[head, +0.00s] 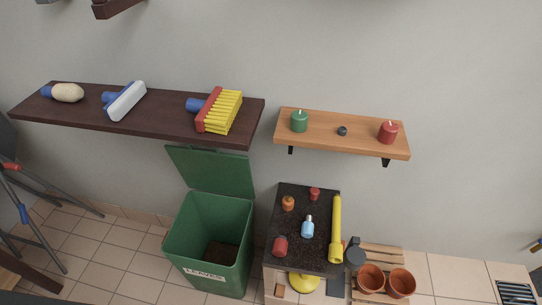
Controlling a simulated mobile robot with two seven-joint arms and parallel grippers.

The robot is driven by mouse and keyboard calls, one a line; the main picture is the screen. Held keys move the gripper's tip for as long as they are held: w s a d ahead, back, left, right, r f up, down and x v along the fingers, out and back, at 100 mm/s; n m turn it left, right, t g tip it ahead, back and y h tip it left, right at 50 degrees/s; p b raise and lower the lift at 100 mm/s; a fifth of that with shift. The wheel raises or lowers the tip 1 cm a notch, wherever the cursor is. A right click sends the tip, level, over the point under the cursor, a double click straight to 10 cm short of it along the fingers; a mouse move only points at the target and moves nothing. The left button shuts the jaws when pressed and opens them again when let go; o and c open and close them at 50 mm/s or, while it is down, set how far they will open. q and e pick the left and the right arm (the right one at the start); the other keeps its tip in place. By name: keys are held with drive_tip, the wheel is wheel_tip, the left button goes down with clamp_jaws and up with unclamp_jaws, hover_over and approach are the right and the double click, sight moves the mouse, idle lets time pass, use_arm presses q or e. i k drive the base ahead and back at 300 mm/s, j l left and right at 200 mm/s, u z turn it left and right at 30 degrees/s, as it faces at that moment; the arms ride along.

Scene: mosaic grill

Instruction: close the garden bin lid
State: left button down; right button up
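The green garden bin (182,240) stands on the tiled floor below the dark shelf, left of the middle. Its lid (215,172) is open, standing up at the back of the bin near the wall. The lid's top edge lies close under the dark shelf. The bin's mouth is uncovered and some dark brown matter (220,254) shows at the bottom. A white label (204,274) is on its front. Neither of my grippers shows in the head view.
A dark shelf (165,112) with several brushes overhangs the bin's back. A dark-topped stand (283,225) with jars and a yellow tube (335,228) stands close to the bin's right. A dark thin-legged frame (35,225) is at left, with bare tiles (125,245) between.

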sight(218, 172)
drive_tip(key=i+l, duration=0.1)
drive_tip(key=l, duration=1.6)
